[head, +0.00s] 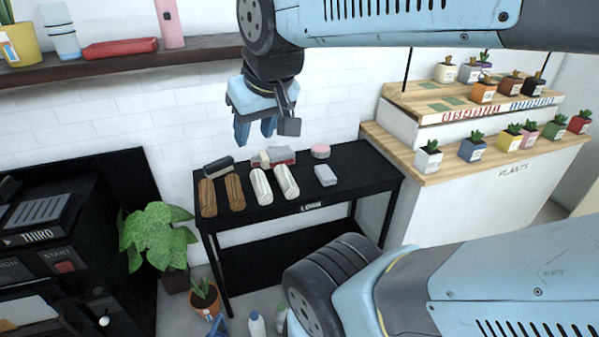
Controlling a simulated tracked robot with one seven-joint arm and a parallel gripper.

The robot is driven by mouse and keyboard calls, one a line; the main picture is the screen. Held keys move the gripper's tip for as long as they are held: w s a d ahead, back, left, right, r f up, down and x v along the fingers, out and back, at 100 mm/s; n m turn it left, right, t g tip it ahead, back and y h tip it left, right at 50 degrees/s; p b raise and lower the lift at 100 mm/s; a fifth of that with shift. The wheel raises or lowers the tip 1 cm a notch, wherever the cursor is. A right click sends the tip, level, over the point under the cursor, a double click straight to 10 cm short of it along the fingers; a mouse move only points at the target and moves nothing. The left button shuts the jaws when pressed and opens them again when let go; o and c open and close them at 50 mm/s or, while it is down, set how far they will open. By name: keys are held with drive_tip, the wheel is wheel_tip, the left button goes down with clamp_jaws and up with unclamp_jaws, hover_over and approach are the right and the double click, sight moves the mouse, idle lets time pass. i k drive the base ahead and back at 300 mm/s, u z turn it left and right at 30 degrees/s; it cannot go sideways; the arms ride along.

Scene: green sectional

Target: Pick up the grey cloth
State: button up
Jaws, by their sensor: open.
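A small light grey folded-looking item (326,175) lies on the right part of the black table (290,203). It may be the grey cloth, but it is too small to be sure. My gripper (255,131) hangs fingers down over the table's back side, above and left of the grey item. Its blue fingers are apart with nothing visible between them, and it touches nothing that I can see.
Behind the rolls are a dark block (217,167), a red and white item (275,157) and a pink round item (320,151). A wooden plant stand (440,165) stands at right, a leafy plant (153,235) at left. A shelf (120,62) runs along the wall.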

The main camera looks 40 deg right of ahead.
sight(327, 177)
drive_tip(key=z, duration=0.75)
drive_tip(key=i, duration=0.1)
drive_tip(key=u, duration=2.6)
drive_tip(key=k, duration=2.05)
drive_tip(key=z, duration=1.55)
drive_tip(key=i, duration=0.6)
drive_tip(key=z, duration=0.2)
